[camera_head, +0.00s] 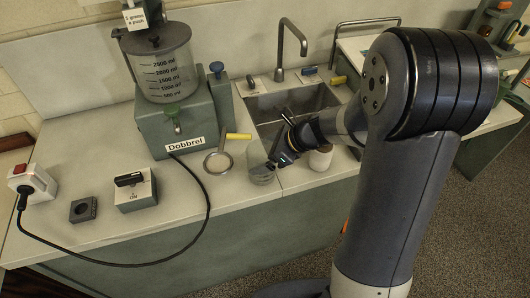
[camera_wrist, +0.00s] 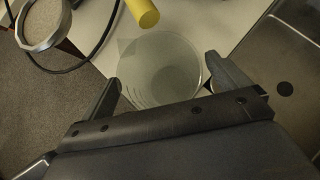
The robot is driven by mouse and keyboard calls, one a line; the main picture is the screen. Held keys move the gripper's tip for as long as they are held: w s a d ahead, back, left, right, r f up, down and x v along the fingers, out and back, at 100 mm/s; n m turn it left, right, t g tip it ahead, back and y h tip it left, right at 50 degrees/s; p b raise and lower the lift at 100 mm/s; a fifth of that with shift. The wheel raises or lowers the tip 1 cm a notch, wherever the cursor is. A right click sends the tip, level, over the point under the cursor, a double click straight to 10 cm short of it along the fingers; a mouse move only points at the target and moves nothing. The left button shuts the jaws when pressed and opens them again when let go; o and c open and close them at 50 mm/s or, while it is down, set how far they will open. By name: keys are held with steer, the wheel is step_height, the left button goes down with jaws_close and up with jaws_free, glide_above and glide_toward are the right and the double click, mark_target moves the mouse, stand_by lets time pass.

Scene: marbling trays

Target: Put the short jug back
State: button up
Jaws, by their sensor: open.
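A clear, see-through jug (camera_head: 262,175) is near the counter's front edge, left of the sink. In the wrist view the jug (camera_wrist: 160,62) shows from above, with faint marks on its wall and a pointed spout at the upper left. My gripper (camera_head: 277,161) is open at the jug's right side in the head view. In the wrist view its two fingers (camera_wrist: 161,74) stand apart on either side of the jug's near part. I cannot tell whether they touch it. The jug's near bottom side is hidden by the gripper.
A sieve (camera_head: 218,163) with a yellow handle lies left of the jug. Behind it stands the Dobbrel machine (camera_head: 181,124) with a tank. A white jar (camera_head: 321,158) stands right of my gripper, by the sink (camera_head: 262,103). A black cable (camera_head: 207,212) crosses the counter.

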steer(key=shift+r, duration=0.1)
steer(key=v, duration=1.2)
steer(key=x, duration=1.2)
steer(key=shift+a+f, duration=0.1)
steer(key=shift+f, duration=0.1)
steer(key=v, duration=0.2)
steer(key=shift+r, duration=0.3)
